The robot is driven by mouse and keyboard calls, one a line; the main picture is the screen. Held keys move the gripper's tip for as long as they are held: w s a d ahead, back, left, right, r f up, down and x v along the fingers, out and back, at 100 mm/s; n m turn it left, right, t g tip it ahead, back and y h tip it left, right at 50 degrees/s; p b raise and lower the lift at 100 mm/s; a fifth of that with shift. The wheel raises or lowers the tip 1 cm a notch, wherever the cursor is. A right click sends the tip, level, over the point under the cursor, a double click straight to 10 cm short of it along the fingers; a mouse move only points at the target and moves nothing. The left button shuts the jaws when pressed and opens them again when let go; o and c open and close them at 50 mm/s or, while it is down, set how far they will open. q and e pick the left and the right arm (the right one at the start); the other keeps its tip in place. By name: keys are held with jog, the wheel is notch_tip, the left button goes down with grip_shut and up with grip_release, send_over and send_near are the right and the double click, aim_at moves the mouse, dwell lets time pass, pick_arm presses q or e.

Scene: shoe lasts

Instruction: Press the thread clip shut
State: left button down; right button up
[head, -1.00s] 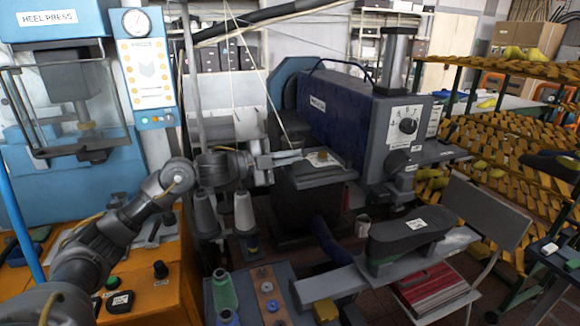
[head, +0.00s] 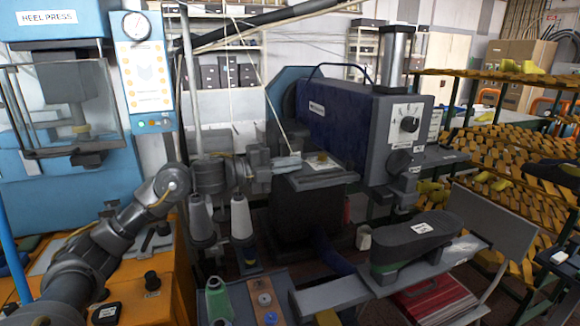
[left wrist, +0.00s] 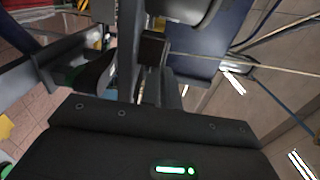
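My left gripper (head: 287,163) reaches in from the left in the head view. Its fingertips are at the left edge of the flat plate (head: 340,178) in front of the dark blue machine (head: 345,118). A small brass-coloured piece (head: 322,160) sits on that plate, just right of the fingertips. I cannot make out for sure whether it is the thread clip. In the left wrist view the dark finger parts (left wrist: 150,75) overlap, so their opening is unclear. My right gripper is not in view.
Thread cones (head: 241,217) stand below my left gripper, and a thread runs down from above close to it. A shoe-shaped piece (head: 418,240) lies on a grey arm at front right. A rack (head: 480,150) of yellow-brown pieces fills the right. The blue heel press (head: 50,150) stands left.

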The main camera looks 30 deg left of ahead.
pick_arm(q)
jog(key=c, duration=1.7)
grip_release()
